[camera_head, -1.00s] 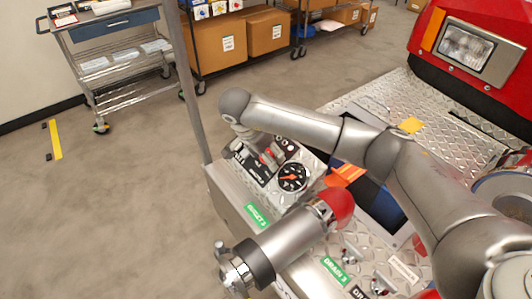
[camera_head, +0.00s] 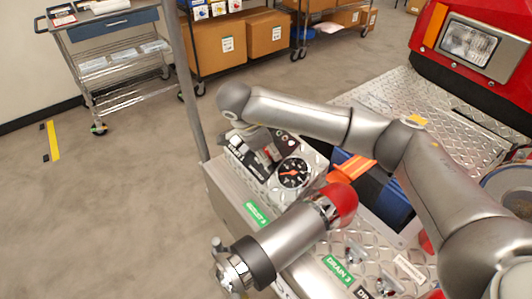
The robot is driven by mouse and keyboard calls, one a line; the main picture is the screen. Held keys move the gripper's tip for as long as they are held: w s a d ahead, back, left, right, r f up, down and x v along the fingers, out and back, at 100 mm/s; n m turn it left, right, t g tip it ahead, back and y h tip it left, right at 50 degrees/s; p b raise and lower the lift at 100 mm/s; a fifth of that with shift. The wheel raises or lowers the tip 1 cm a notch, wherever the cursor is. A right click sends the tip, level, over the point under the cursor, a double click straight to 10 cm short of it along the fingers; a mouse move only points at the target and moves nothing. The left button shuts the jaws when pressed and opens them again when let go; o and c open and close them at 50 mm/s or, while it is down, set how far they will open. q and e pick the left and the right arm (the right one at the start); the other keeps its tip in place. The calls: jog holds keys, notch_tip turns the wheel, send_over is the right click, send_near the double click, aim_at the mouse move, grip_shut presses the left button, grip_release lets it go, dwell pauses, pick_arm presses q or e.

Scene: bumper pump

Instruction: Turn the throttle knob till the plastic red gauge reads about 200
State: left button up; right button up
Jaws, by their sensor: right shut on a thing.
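The pump panel (camera_head: 241,166) stands on the diamond-plate bumper. On it is a round gauge (camera_head: 293,173) with a black face, white marks and a red-orange needle. The needle lies across the left part of the dial; the numbers are too small to read. My right gripper (camera_head: 264,153) reaches down to the panel just left of the gauge and is shut on the throttle knob, which is mostly hidden behind the fingers. My left gripper is not in view.
A red truck front (camera_head: 480,45) is at the upper right. A cart (camera_head: 110,55) and boxes stand behind on open floor.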

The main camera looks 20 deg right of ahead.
jog(key=o, duration=1)
jog(key=v, duration=1.2)
